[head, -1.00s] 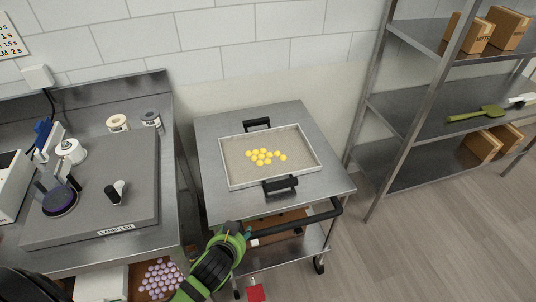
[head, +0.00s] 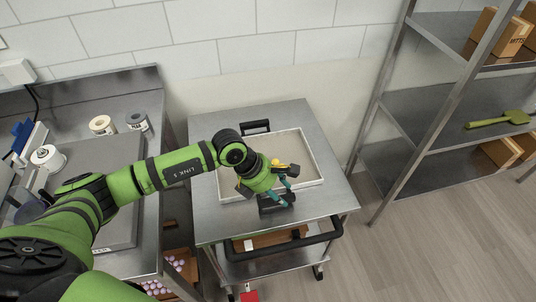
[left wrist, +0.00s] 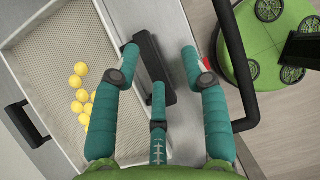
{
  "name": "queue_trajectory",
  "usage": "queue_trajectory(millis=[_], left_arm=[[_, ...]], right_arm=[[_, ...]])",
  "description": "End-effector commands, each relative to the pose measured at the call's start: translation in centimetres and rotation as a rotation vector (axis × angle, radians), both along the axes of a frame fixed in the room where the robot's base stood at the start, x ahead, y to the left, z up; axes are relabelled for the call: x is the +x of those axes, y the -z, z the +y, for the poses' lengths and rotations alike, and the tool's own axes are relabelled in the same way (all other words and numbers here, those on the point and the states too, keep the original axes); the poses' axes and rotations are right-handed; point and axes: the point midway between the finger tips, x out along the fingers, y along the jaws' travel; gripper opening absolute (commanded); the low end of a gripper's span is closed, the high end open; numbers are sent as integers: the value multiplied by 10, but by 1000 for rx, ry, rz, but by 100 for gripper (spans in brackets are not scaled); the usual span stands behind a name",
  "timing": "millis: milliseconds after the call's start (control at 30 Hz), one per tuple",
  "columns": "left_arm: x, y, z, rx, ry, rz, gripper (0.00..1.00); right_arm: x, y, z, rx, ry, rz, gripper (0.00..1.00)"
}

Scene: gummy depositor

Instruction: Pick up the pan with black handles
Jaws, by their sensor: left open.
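The pan (head: 308,147) is a shallow rectangular tray with a pale rim and two black handles, resting on the steel cart. Its near black handle (head: 272,204) is partly covered by my left gripper (head: 287,189) in the head view. The far black handle (head: 255,127) is clear. In the left wrist view the pan (left wrist: 65,45) holds several yellow gummies (left wrist: 80,97). There my left gripper (left wrist: 158,60) is open, its fingers on either side of the near handle (left wrist: 152,72). I cannot tell whether they touch it. My right gripper is not in view.
The steel cart (head: 205,130) has a black push bar (head: 290,245) in front. A steel counter with a grey labeller (head: 120,225) and two label rolls (head: 103,125) stands to the left. A metal shelf (head: 420,110) with boxes stands to the right.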

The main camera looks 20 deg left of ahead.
Motion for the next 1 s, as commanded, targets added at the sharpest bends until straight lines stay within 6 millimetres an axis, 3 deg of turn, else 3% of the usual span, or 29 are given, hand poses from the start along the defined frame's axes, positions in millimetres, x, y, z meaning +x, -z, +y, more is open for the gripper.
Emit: queue_trajectory(millis=[33,167,567,700,1000], left_arm=[[3,3,17,71,8,-5,45],[6,10,33,152,17,-4,45],[13,50,16,153,17,0,45],[17,66,12,153,16,-3,45],[18,72,10,152,18,-4,45]], right_arm=[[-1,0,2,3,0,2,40],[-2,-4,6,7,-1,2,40],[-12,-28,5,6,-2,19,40],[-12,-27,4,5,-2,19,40],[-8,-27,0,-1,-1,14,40]])
